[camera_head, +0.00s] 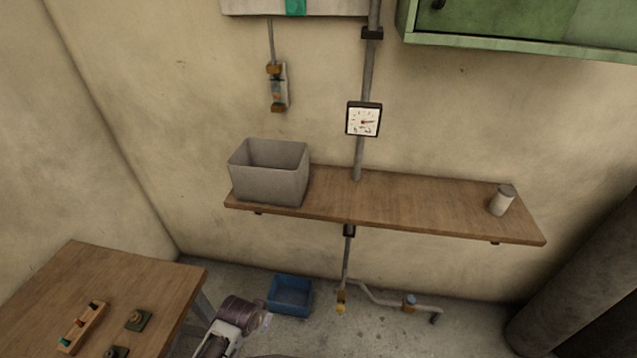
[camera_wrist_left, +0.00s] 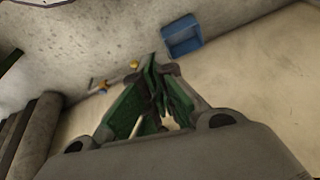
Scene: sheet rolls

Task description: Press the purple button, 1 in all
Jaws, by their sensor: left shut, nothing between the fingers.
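I make out no purple button in either view. On the wooden table (camera_head: 60,275) at the lower left of the head view lie a wooden strip (camera_head: 82,329) with small coloured pieces, among them red and teal, and dark green square plates (camera_head: 138,320) with round knobs. These are too small to tell more. My left gripper (camera_wrist_left: 153,62) shows in the left wrist view, its green fingers closed together with nothing between them, above the floor. Part of my arm shows at the bottom of the head view. My right gripper is in neither view.
A blue bin (camera_head: 290,295) stands on the floor by the wall. A wooden shelf (camera_head: 420,210) carries a grey box (camera_head: 270,180) and a small pale canister (camera_head: 502,200). Pipes (camera_head: 385,298) run below it. A green cabinet (camera_head: 520,25) hangs at the upper right.

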